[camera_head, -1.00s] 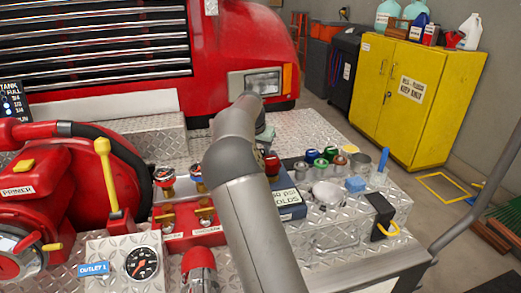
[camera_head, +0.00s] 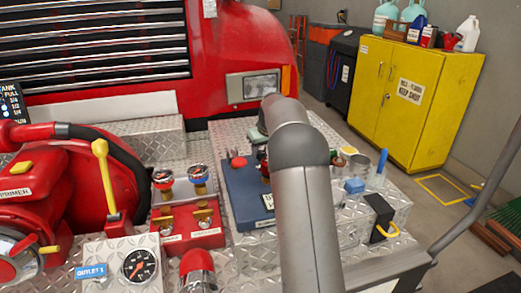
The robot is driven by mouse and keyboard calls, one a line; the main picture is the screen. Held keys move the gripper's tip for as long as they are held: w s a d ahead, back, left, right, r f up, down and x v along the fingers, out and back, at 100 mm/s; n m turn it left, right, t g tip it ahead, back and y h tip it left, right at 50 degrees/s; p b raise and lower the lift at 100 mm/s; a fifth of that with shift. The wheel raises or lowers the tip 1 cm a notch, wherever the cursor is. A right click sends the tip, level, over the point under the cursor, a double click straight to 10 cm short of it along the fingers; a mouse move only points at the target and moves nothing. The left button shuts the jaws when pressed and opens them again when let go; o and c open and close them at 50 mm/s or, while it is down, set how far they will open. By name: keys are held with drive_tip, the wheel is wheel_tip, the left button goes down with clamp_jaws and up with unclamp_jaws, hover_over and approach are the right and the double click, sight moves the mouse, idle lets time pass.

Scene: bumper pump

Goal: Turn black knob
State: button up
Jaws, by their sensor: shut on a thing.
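My gripper is not visible; my own grey arm blocks the view of its end. What my gripper touches is hidden.
A pressure gauge (camera_head: 140,265), a yellow lever (camera_head: 104,175) and a red pump (camera_head: 60,190) are further left. A blue cup-like block (camera_head: 354,186) and a black bracket (camera_head: 380,215) are right of my arm.

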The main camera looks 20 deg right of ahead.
drive_tip(key=shift+d+n+y+p, duration=0.1)
drive_tip(key=shift+n+y+p, duration=0.55)
drive_tip(key=shift+n, duration=1.35)
drive_tip(key=o, duration=1)
drive_tip(key=shift+g, duration=0.3)
drive_tip(key=shift+r, duration=0.1)
drive_tip(key=v, duration=1.7)
drive_tip(key=shift+d, duration=0.15)
drive_tip(key=shift+s, duration=0.1)
